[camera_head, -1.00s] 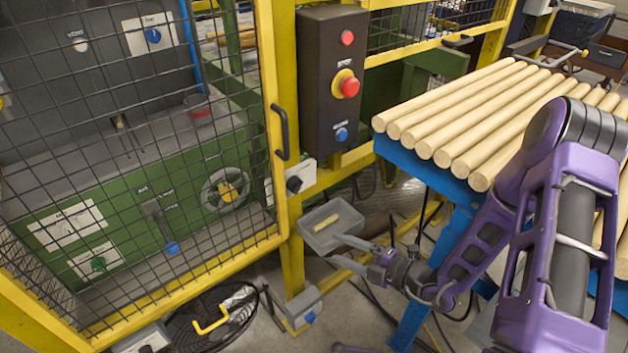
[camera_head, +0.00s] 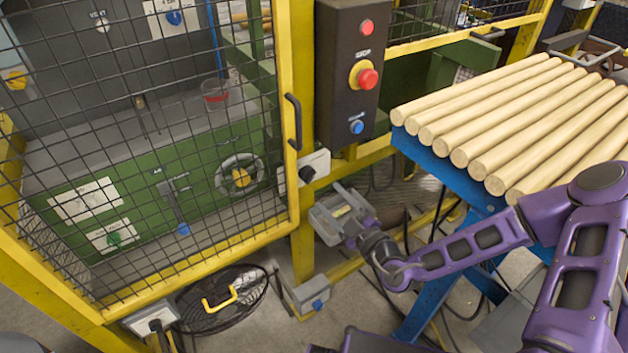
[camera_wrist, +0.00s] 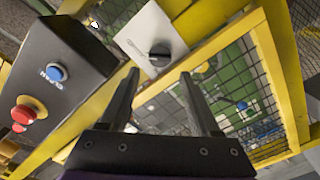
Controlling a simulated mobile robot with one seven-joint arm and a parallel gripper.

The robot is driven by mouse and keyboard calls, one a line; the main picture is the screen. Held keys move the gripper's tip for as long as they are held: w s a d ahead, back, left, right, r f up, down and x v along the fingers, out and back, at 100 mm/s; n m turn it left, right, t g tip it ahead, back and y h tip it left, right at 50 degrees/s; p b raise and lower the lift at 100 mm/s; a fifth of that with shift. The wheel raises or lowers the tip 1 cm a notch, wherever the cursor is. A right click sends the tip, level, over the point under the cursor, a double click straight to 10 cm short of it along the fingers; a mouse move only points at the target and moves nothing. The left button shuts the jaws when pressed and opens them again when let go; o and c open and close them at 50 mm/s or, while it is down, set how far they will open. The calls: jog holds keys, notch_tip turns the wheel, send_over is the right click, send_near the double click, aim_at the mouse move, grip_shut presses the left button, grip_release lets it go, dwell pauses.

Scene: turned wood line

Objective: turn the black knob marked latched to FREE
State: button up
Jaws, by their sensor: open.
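A round black knob (camera_head: 307,173) sits on a pale plate (camera_head: 318,160) on the yellow guard post beside the mesh door. In the wrist view the knob (camera_wrist: 160,54) shows just beyond my fingertips, roughly midway between them, with a gap. Its marking is too small to read.
A dark control box (camera_head: 347,75) with red and blue buttons stands above the knob. The door handle (camera_head: 293,121) is close to its left. A blue rack (camera_head: 440,170) of wooden rods is at the right. Another black knob (camera_head: 156,325) is low at the left.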

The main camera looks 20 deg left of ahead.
aim_at(312, 179)
jog(key=x, duration=0.8)
jog(key=shift+w+a, duration=0.15)
grip_shut()
